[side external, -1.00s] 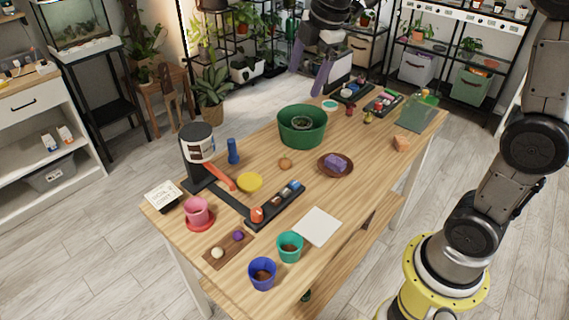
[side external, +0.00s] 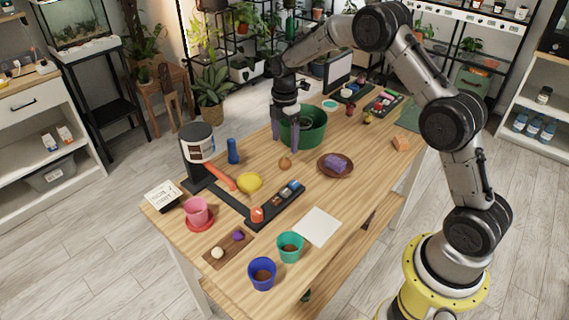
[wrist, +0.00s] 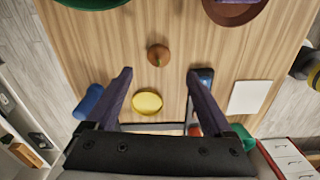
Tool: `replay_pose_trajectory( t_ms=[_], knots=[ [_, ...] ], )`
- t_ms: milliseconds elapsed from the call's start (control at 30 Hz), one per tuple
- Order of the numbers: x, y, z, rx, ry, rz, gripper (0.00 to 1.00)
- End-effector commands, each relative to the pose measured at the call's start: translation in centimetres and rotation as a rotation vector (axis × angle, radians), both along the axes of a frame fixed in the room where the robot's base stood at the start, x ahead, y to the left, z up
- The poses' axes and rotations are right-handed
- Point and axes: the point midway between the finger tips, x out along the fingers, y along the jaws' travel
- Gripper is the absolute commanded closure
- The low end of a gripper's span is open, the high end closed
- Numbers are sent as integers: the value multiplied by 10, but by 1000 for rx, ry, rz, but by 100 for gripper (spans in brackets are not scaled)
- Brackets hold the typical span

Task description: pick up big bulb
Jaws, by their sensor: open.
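The big bulb (side external: 285,164) is brown and round with a pointed top. It stands on the wooden table (side external: 330,190), in front of the green tub. My gripper (side external: 285,141) points down with its fingers apart and empty, above the bulb and not touching it. In the wrist view the bulb (wrist: 158,56) shows just beyond the fingertips, midway between the two fingers (wrist: 159,75). Two smaller bulbs, one whitish (side external: 217,252) and one purple (side external: 238,235), lie on a brown board at the near left.
The green tub (side external: 315,132) stands close behind my gripper. A brown dish (side external: 335,173) with a purple block is to the right. A yellow round piece (side external: 249,182) and a blue cylinder (side external: 233,151) are to the left. Bare table surrounds the bulb.

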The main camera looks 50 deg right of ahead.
Motion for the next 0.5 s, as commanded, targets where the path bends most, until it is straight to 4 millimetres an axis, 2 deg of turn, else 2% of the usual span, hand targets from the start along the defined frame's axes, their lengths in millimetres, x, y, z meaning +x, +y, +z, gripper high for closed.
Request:
replay_pose_trajectory(
  t_ms=[100,367,500],
  knots=[
    [0,0,-19,0,3,0,14],
    [0,0,-37,0,2,0,14],
    [1,-1,-57,1,4,0,14]
  ],
)
